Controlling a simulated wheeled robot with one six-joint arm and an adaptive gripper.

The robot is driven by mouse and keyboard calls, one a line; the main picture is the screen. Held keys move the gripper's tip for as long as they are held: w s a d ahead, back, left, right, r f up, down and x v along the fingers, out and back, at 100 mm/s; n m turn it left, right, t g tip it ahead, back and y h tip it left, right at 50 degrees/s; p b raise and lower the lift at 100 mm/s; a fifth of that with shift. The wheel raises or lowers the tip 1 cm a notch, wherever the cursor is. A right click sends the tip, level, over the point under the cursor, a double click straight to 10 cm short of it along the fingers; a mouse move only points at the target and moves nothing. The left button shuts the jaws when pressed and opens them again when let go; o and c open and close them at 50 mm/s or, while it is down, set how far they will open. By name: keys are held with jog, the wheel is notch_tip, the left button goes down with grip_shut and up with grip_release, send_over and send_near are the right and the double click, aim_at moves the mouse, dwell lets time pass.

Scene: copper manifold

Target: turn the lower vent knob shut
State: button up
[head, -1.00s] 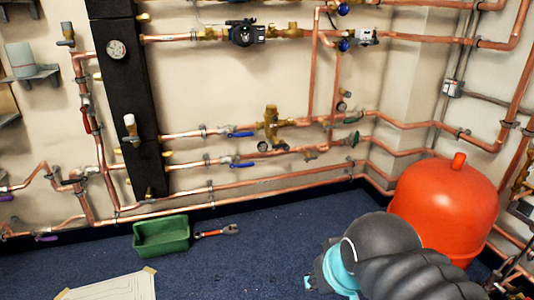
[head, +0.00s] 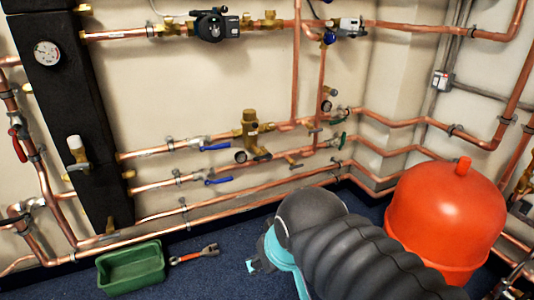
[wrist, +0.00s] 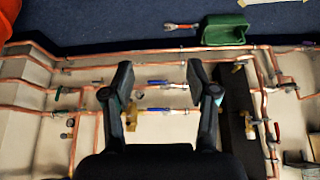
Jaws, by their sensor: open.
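My gripper (wrist: 161,78) is open and empty in the wrist view, with its two dark fingers spread apart over the pipework. The wrist picture is upside down, with the floor at the top. In the head view a brass fitting with a white cap (head: 76,146) stands out from the black column, and a small brass fitting (head: 111,226) sits near the column's foot. I cannot tell for sure which is the lower vent knob. The black column (head: 75,105) is at the left and also shows in the wrist view (wrist: 233,112), right of my fingers. Neither fitting is touched.
Copper pipes with blue lever handles (head: 216,147) run along the wall. A red tank (head: 445,215) stands at the right, close to my arm. A green bin (head: 131,268) and a red-handled wrench (head: 195,255) lie on the blue floor.

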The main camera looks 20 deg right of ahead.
jog(key=w+d+f+t+h+b, duration=0.15)
jog(key=w+d, duration=0.35)
jog(key=w, duration=0.6)
jog(key=w+d+t+b, duration=0.1)
jog(key=w+d+t, duration=0.3)
jog(key=w, duration=0.7)
jog(key=w+d+t+h+b, duration=0.1)
jog(key=w+d, duration=0.5)
jog(key=w, duration=0.6)
jog(key=w+d+f+t+y+b, duration=0.1)
jog(key=w+d+f+t+y, duration=0.15)
jog(key=w+d+f, duration=0.55)
jog(key=w+d+f+t+y+b, duration=0.1)
jog(key=w+d+f+t, duration=0.3)
jog(key=f, duration=0.6)
jog(key=w+a, duration=0.1)
jog(key=w, duration=1.3)
jog(key=shift+w+n+g, duration=0.3)
jog(key=shift+w+g, duration=0.1)
jog(key=shift+a+r, duration=0.1)
